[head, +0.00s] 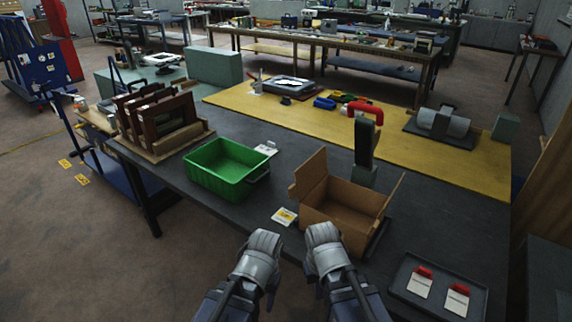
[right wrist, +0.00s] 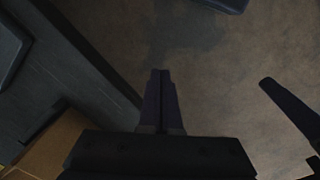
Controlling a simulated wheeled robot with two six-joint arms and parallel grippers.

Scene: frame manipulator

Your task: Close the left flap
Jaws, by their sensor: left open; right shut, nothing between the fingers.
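An open cardboard box (head: 345,213) stands on the dark table in the head view. Its left flap (head: 309,173) stands up, and its right flap (head: 393,194) leans outward. My left gripper (head: 262,243) is in front of the table edge, left of the box, open and touching nothing I can see. My right gripper (head: 322,236) is just in front of the box's near left corner, shut and empty. Its closed fingers also show in the right wrist view (right wrist: 162,98) above the floor. A brown surface at the lower left there may be the box.
A green bin (head: 226,168) stands left of the box, with a small card (head: 285,216) between them. A dark tray (head: 440,285) with red-topped cards lies at right. A red-handled tool (head: 365,140) stands behind the box. A rack (head: 158,120) stands far left.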

